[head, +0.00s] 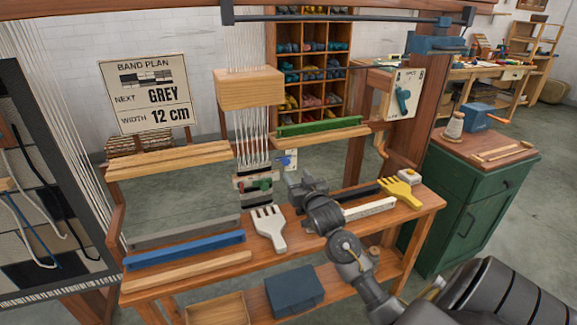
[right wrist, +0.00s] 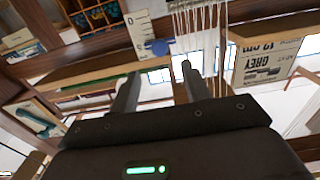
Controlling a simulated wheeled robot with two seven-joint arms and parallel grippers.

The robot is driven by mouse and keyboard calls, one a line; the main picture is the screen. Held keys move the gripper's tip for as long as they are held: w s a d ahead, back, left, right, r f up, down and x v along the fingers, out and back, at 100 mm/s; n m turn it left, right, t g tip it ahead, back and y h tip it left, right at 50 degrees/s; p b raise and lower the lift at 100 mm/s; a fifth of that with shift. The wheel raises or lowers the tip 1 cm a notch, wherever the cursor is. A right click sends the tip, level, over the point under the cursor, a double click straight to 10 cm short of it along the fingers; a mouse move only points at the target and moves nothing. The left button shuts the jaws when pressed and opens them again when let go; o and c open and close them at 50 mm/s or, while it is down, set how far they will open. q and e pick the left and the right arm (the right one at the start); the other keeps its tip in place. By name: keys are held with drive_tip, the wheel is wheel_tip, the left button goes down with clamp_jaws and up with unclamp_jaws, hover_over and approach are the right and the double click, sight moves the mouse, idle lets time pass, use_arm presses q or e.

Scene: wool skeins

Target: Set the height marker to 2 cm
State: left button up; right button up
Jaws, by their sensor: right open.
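The height marker looks like a small blue knob (right wrist: 158,47) on a white scale (right wrist: 143,28) in the right wrist view; the reading is too small to tell. In the head view the white scale with its blue knob (head: 288,160) hangs just right of the warp threads. My right gripper (head: 302,183) is in front of and below the scale, its jaws pointing toward the loom. In the right wrist view its two fingers (right wrist: 160,74) are open and empty, with the knob beyond and between their tips. My left gripper is not in view.
The bench (head: 190,268) holds a white comb (head: 268,228), a yellow comb (head: 400,192), a blue bar (head: 185,250) and a white ruler (head: 370,208). Warp threads with a woven band (head: 253,186) hang left of the scale. A green cabinet (head: 470,205) stands right.

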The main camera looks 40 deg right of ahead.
sight(287, 162)
drive_tip(key=x, duration=0.8)
drive_tip(key=shift+s, duration=0.1)
